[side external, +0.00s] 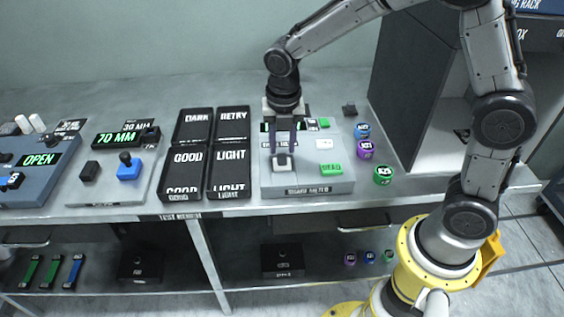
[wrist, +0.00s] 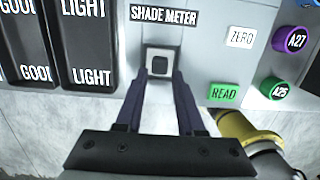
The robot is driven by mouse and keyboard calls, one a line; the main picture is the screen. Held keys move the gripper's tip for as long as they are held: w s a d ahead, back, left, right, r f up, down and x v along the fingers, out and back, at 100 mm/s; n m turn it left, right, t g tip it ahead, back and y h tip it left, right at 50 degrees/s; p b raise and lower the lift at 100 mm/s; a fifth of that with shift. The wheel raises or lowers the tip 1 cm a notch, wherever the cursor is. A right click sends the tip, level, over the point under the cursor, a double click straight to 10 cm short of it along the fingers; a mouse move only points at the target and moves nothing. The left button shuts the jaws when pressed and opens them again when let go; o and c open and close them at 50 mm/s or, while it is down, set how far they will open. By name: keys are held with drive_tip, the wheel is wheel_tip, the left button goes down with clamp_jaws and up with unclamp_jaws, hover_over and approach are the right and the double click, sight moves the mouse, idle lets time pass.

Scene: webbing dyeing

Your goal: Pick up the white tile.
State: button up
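The white tile (side external: 283,168) is a small square with a dark knob on top. It lies at the front left of the grey shade meter (side external: 310,184). In the wrist view the tile (wrist: 160,65) sits just below the SHADE METER label, ahead of my fingertips. My gripper (side external: 282,151) points down over the tile. In the wrist view my gripper (wrist: 162,76) is open, its two fingers apart on either side of the knob. I see a gap between the fingers and the knob. Whether the fingers touch the tile is unclear.
On the meter's right are a white ZERO button (wrist: 241,37) and a green READ button (wrist: 224,93). Black trays (side external: 188,170) labelled GOOD and LIGHT stand close on the left. Coloured round containers (side external: 383,175) stand on the right. The bench's front edge is near.

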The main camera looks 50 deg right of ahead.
sight(282, 156)
drive_tip(key=shift+w+d+f, duration=0.1)
drive_tip(key=shift+f, duration=0.85)
drive_tip(key=shift+w+d+f, duration=0.1)
drive_tip(key=shift+f, duration=0.85)
clamp_jaws()
